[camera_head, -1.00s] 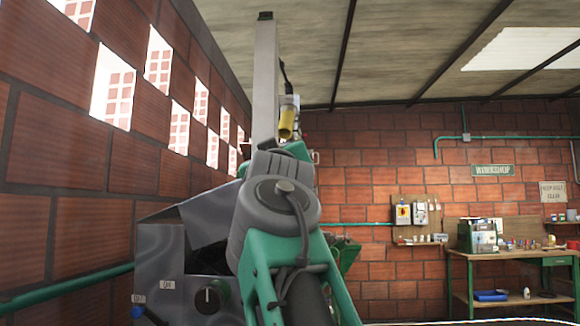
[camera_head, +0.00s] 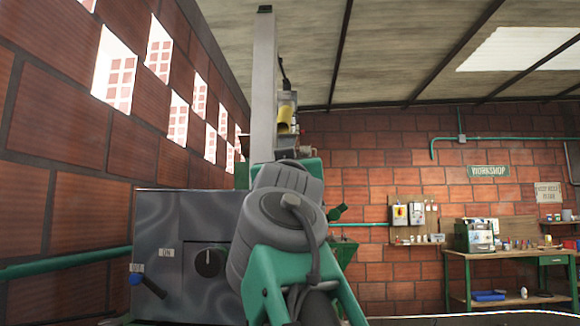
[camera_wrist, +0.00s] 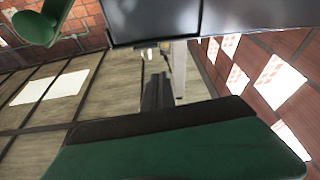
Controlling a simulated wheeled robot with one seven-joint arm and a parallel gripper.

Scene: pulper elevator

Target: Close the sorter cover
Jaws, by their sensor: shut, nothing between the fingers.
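The sorter cover (camera_head: 185,215) is a grey metal panel on top of the grey machine box at the left in the head view. It lies level, its front face flush above the knob panel, and no gap shows along the visible edge. Its right part is hidden behind my arm. In the wrist view a dark grey metal surface (camera_wrist: 155,20) fills the top; I cannot tell which part of the machine it is. My gripper (camera_wrist: 157,78) shows there as narrow dark fingers, shut and empty, just below that surface. I cannot tell whether they touch it. The head view hides my gripper behind my arm.
A brick wall (camera_head: 70,150) with window openings runs close on the left. A tall grey post (camera_head: 263,90) rises behind my arm. A workbench (camera_head: 505,252) stands at the far right.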

